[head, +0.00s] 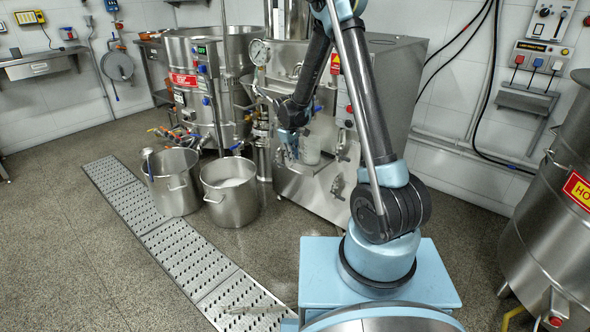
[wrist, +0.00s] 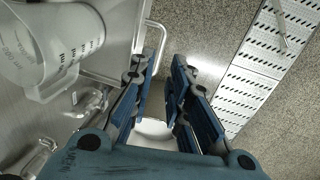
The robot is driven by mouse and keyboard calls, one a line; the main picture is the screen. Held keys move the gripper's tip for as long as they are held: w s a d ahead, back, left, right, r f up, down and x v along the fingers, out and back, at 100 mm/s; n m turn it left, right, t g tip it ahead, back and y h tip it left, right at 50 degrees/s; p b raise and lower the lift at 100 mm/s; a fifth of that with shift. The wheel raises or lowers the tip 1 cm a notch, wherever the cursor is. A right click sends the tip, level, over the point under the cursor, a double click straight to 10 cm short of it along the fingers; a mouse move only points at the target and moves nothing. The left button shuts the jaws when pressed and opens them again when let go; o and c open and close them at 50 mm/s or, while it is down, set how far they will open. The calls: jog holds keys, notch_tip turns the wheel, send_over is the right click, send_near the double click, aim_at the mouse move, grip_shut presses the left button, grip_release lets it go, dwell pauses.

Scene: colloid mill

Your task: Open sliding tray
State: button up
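The sliding tray appears to be the flat metal piece (wrist: 125,28) with a bent bar handle (wrist: 163,36), at the top of the wrist view. My gripper (wrist: 160,68) is open, with two blue-padded fingers apart and nothing visibly held between them. The handle is close to the fingertips, and its lower end is partly hidden by the left finger. I cannot tell whether they touch. In the head view my gripper (head: 290,152) is at the front of the steel mill (head: 310,190), beside a whitish jug (head: 311,147). The tray is hard to make out there.
The marked jug (wrist: 60,45) stands close left of my gripper in the wrist view. Metal pipe fittings (wrist: 88,103) lie below it. Two steel pots (head: 174,183) (head: 230,194) stand on the floor left of the mill. A drain grate (head: 180,245) crosses open floor.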

aim_at(294, 167)
jog(key=shift+w+d+f, duration=0.15)
jog(key=shift+f, duration=1)
jog(key=shift+w+d+f, duration=0.1)
jog(key=shift+w+f, duration=0.1)
jog(key=shift+f, duration=1)
jog(key=shift+w+d+f, duration=0.15)
jog(key=shift+f, duration=1)
jog(key=shift+c, duration=0.3)
